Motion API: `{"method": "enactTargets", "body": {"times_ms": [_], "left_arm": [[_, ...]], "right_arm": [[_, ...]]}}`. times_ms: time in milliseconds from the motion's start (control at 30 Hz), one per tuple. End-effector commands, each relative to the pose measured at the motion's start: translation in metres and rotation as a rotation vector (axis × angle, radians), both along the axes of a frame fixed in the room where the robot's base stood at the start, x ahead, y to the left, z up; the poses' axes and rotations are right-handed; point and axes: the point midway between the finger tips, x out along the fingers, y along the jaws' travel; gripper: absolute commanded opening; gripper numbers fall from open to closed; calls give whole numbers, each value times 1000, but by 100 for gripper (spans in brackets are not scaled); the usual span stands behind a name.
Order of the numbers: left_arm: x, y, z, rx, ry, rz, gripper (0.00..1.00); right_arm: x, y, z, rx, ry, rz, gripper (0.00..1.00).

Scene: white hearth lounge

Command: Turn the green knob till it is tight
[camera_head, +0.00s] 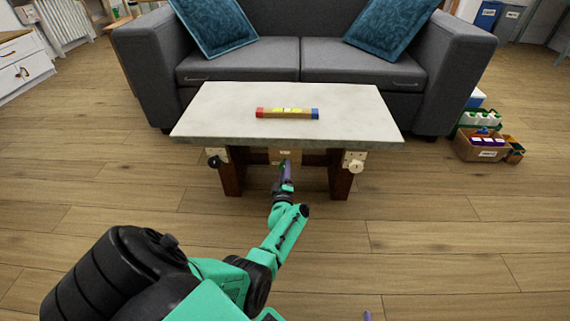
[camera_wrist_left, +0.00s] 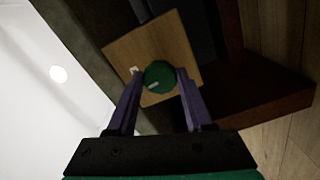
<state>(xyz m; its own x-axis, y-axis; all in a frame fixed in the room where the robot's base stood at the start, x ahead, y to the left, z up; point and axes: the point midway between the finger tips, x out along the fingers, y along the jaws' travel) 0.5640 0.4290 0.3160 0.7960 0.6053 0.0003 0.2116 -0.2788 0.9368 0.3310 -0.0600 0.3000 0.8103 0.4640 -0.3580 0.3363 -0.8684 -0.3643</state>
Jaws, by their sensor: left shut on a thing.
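The green knob (camera_wrist_left: 160,75) sits on a square wooden plate (camera_wrist_left: 130,51) in the left wrist view. It has a short pale line on its face, pointing toward the lower left of that picture. A small white mark is on the plate beside the knob. My left gripper (camera_wrist_left: 160,79) has its two purple fingers on either side of the knob, shut on it. In the head view my left gripper (camera_head: 287,170) reaches under the front edge of the table (camera_head: 220,112) and hides the knob. Only a purple tip, apparently my right gripper's, shows at the bottom edge.
A black knob (camera_head: 214,162) and a white knob (camera_head: 355,166) are on plates left and right under the tabletop. A bar with red and blue ends (camera_head: 265,112) lies on the table. Dark wooden legs flank my gripper. A grey sofa (camera_head: 330,62) stands behind.

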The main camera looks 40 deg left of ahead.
Motion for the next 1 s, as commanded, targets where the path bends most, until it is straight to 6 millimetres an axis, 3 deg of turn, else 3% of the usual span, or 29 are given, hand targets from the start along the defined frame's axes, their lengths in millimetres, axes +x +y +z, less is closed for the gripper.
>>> {"method": "enactTargets", "body": {"times_ms": [767, 800, 867, 1000], "left_arm": [[0, -1, -2, 101, 81, -3, 0], [0, -1, -2, 101, 81, -3, 56], [0, -1, -2, 101, 80, -2, 78], [0, -1, -1, 101, 79, -1, 82]], "right_arm": [[1, 0, 4, 0, -2, 1, 94], [1, 0, 4, 0, -2, 1, 94], [1, 0, 4, 0, -1, 1, 94], [1, 0, 4, -2, -1, 1, 94]]}}
